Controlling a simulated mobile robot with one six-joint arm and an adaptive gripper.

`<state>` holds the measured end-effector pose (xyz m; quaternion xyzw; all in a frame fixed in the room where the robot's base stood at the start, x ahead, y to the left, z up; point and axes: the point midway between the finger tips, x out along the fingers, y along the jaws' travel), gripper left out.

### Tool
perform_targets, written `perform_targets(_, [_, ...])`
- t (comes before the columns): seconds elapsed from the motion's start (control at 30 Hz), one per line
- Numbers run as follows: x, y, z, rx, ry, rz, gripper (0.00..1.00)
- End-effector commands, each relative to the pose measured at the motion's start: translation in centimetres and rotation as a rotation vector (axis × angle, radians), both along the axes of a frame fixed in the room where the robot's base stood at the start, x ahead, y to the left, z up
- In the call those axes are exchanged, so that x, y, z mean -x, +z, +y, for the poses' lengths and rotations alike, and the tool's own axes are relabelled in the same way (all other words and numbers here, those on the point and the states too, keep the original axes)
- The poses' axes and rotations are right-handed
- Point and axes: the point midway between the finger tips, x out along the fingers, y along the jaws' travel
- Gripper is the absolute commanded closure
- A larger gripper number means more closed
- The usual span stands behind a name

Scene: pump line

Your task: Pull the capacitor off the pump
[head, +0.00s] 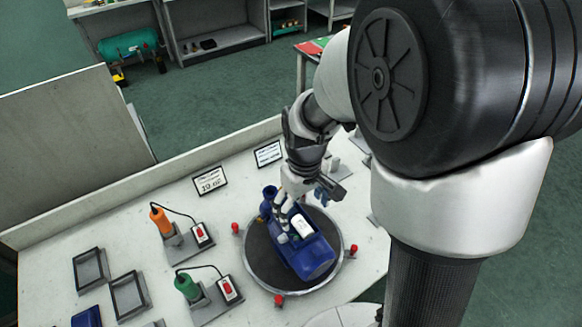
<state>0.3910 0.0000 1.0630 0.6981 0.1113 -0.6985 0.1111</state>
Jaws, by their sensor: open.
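The blue pump (316,261) lies on a round dark turntable (262,273) with a pale rim. A small white block with a dark mark (302,226) sits on top of the pump; it may be the capacitor, but I cannot tell for certain. My gripper (282,222) points down over the pump, just left of the white block, and is open. The fingertips are small in the head view, and I cannot tell whether they touch the block or the pump. My wrist hides part of the pump's far side.
An orange-handled tool (161,222) and a green-handled tool (187,287) stand in holders left of the turntable, with cables to red-buttoned boxes. Red knobs (354,250) surround the turntable. Empty black-framed trays (91,269) lie at left. Two signs (210,180) stand behind.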

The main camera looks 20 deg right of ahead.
Motion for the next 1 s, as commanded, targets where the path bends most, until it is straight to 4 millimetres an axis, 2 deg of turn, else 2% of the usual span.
perform_targets(0.27, [0.0, -1.2, 0.0, 0.0, -0.001, 0.0, 0.17])
perform_targets(0.83, [0.1, -5.1, 0.0, 0.0, -0.001, 0.0, 0.17])
perform_targets(1.0, [0.0, -4.9, 0.0, 0.0, -0.002, 0.0, 0.17])
